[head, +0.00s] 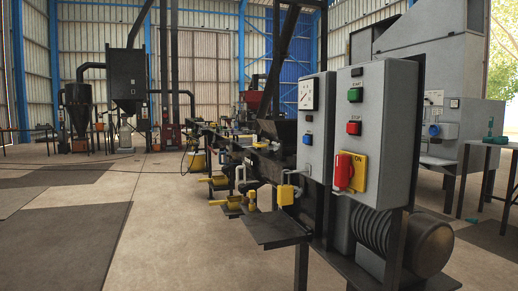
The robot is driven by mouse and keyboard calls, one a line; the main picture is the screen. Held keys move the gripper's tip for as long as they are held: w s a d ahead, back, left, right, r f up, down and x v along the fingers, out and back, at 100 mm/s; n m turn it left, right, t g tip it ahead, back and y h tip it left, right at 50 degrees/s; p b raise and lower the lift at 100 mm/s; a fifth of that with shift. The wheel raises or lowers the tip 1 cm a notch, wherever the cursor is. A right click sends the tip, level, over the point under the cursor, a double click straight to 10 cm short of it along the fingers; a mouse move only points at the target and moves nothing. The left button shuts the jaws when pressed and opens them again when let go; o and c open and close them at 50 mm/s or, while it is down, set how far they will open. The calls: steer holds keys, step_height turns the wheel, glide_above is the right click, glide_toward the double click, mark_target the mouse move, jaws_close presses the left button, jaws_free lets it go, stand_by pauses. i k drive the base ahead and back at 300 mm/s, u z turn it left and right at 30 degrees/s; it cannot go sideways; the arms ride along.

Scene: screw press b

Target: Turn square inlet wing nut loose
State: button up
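I cannot make out a square inlet or a wing nut for certain; such a part is too small or hidden from here. A long dark press machine (268,158) runs away from me through the middle of the head view. A red hopper (252,101) stands above its far end, small and partly hidden. My gripper is not in view.
Grey control boxes (375,120) with a red switch handle (344,172) block the near right. Below them are a ribbed pulley (370,232) and a motor (428,246). A dark plate (268,229) juts out left. Open floor (165,205) lies left. A table (497,141) stands far right.

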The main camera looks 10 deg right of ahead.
mark_target(277, 146)
steer(key=u, duration=0.9)
steer(key=i, duration=1.25)
steer(key=z, duration=0.05)
